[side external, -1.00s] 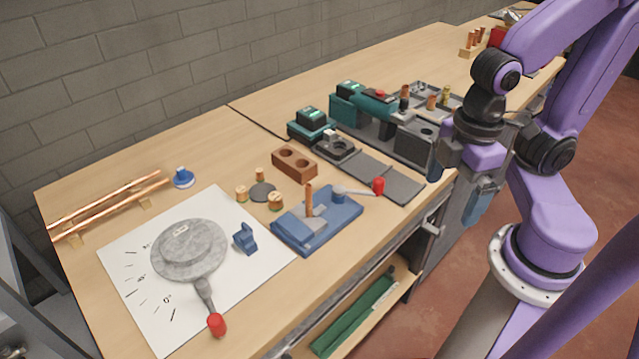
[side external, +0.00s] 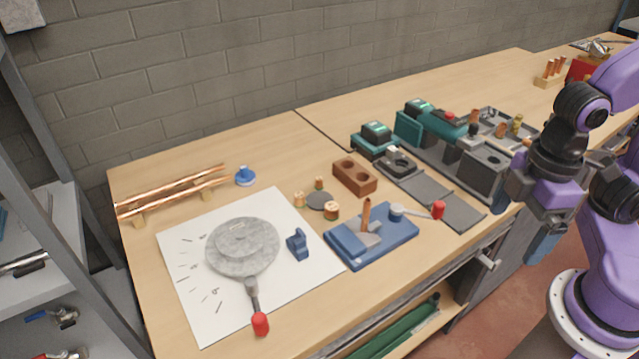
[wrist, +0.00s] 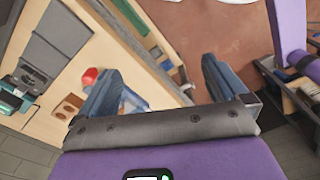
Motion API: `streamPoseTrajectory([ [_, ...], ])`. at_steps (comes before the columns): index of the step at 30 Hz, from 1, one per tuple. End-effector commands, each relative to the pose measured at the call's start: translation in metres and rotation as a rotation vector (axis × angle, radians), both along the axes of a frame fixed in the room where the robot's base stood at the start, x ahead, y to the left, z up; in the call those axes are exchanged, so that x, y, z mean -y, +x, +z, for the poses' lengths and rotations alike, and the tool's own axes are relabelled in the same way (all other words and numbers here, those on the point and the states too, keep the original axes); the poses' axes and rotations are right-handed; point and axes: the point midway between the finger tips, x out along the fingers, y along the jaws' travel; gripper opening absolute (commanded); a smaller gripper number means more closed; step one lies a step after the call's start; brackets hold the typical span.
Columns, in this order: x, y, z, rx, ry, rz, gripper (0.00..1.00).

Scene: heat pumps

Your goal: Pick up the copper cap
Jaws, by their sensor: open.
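No part is clearly identifiable as the copper cap. Small copper-coloured pieces stand around a dark round disc (side external: 321,201) on the bench: a left piece (side external: 299,199), a front piece (side external: 331,210) and a back piece (side external: 319,183). My gripper (side external: 545,240) hangs beyond the bench's front edge at the right, apart from all these pieces. In the wrist view my gripper (wrist: 160,88) has its two fingers wide apart, with nothing held between them.
A blue fixture (side external: 385,245) with an upright copper tube and red-knobbed lever stands mid-bench. Behind it are a brown two-hole block (side external: 355,176) and teal tools (side external: 430,128). A grey round plate (side external: 242,247) lies on white paper. Copper pipes (side external: 175,192) rest at left.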

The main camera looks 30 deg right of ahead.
Motion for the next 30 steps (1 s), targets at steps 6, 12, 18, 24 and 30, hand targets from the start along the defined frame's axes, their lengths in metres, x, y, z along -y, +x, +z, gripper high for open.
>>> streamPoseTrajectory([
  [6,0.000,0.000,0.000,0.000,0.000,0.000,1.00],
  [12,0.000,0.000,0.000,0.000,0.000,0.000,1.00],
  [18,0.000,0.000,0.000,0.000,0.000,0.000,0.53],
  [24,0.000,0.000,0.000,0.000,0.000,0.000,0.53],
  [30,-0.015,0.018,0.007,0.001,-0.001,0.007,0.53],
])
